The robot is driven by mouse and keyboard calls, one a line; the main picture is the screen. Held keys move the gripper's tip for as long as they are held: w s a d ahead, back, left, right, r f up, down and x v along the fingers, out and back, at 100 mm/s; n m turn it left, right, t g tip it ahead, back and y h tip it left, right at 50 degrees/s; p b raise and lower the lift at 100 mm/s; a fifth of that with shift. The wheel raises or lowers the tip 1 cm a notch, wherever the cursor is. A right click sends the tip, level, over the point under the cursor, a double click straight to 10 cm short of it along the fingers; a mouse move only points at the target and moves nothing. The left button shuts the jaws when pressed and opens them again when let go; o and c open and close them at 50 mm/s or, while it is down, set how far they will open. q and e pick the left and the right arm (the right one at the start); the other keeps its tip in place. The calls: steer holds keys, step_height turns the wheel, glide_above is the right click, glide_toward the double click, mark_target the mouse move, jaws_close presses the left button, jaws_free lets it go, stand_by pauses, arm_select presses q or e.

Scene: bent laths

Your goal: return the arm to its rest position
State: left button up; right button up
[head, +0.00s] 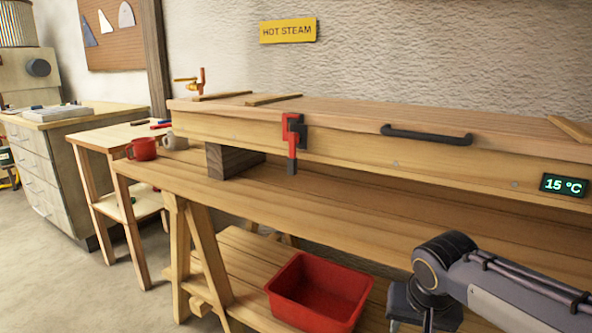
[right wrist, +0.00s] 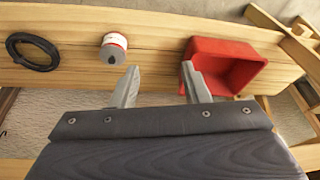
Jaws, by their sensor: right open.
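My right arm comes in from the right in the head view, over the front of the workbench, with its wrist pointing down near the lower edge. In the right wrist view, the two fingers of my right gripper (right wrist: 160,70) stand wide apart with nothing between them. Below them are a wooden shelf (right wrist: 160,62) and a red bin (right wrist: 228,48), which appears by the right finger. The bin also shows in the head view (head: 318,292). My left gripper is not in view.
A long wooden steam box (head: 340,148) with a red clamp (head: 292,135) and a black handle (head: 426,134) lies along the workbench (head: 300,205). A red mug (head: 142,149) stands at the left. The shelf below holds a can (right wrist: 113,45) and a black coil (right wrist: 32,52).

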steer(key=s+f+n+t+y, duration=0.1)
steer(key=s+f+y, duration=0.15)
steer(key=s, duration=0.75)
steer(key=s+f+n+t+y, duration=0.1)
steer(key=s+f+y, duration=0.15)
steer(key=s, duration=0.75)
arm_select(q)
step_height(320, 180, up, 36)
steer(key=p, duration=3.6)
arm_select(e)
step_height(320, 180, up, 35)
steer(key=shift+w+r+h, duration=0.15)
steer(key=shift+w+h, duration=0.15)
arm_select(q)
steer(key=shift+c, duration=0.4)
arm_select(e)
steer(key=shift+a, duration=0.1)
steer(key=shift+c, duration=0.4)
